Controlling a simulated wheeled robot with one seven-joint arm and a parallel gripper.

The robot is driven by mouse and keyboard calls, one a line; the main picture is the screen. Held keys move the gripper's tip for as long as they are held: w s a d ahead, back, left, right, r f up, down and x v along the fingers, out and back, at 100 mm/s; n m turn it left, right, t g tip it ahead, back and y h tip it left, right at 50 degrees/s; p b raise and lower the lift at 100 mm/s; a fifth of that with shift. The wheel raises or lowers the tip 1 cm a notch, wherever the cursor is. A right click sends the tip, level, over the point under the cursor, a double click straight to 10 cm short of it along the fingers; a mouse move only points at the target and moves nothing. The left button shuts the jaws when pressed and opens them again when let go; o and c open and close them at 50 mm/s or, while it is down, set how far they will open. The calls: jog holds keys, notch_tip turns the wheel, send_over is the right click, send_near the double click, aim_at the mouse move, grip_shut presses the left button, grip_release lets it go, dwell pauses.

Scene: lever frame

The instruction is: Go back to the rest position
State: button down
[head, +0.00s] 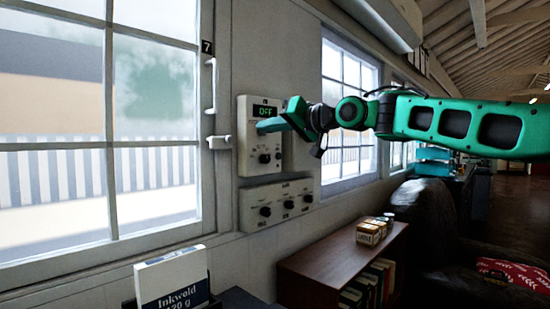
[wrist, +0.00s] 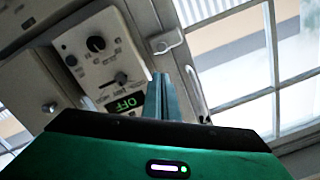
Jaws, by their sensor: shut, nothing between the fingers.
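My green arm reaches in from the right in the head view. My gripper (head: 262,127) is shut and empty, in front of the upper wall control panel (head: 246,167). The panel's display (head: 264,112) reads OFF, with knobs below it. In the wrist view my gripper's fingers (wrist: 161,90) are together, beside the OFF display (wrist: 123,103). I cannot tell whether the fingertips touch the panel. The rest position is not marked in either view.
A lower panel (head: 276,206) with several knobs is below. A window (head: 110,150) with a white handle (head: 211,90) is at left. A low bookshelf (head: 335,262) carries small boxes (head: 370,232). An Inkwold box (head: 172,282) stands at the front. A dark armchair (head: 440,215) is at right.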

jog(key=s+d+f+m+h, duration=0.3)
jog(key=d+f+h, duration=0.6)
jog(key=d+f, duration=1.2)
jog(key=s+d+f+m+g+h, duration=0.1)
jog(key=s+d+f+h, duration=0.2)
jog(key=d, duration=0.4)
jog(key=s+d+f+m+g, duration=0.1)
jog(key=s+d+f+m, duration=0.1)
jog(key=s+d+f, duration=0.3)
jog(key=s+d+f+m+g+h, duration=0.1)
jog(key=s+d+f+g, duration=0.1)
jog(key=s+d+f, duration=0.4)
jog(key=s+d+f+m+g+h, duration=0.1)
jog(key=s+d+f+g+h, duration=0.15)
jog(key=s+d, duration=0.55)
jog(key=s+d+f+m+g+y, duration=0.1)
jog(key=s+f, duration=0.4)
jog(key=s, duration=0.6)
jog(key=s+d+f+m+g, duration=0.1)
jog(key=s+f, duration=0.4)
jog(key=s, duration=0.6)
jog(key=shift+s+d+f+m+g+y, duration=0.2)
jog(key=shift+d+m+g+y, duration=0.25)
jog(key=shift+g, duration=0.5)
jog(key=shift+w+a, duration=0.15)
jog(key=shift+w, duration=0.05)
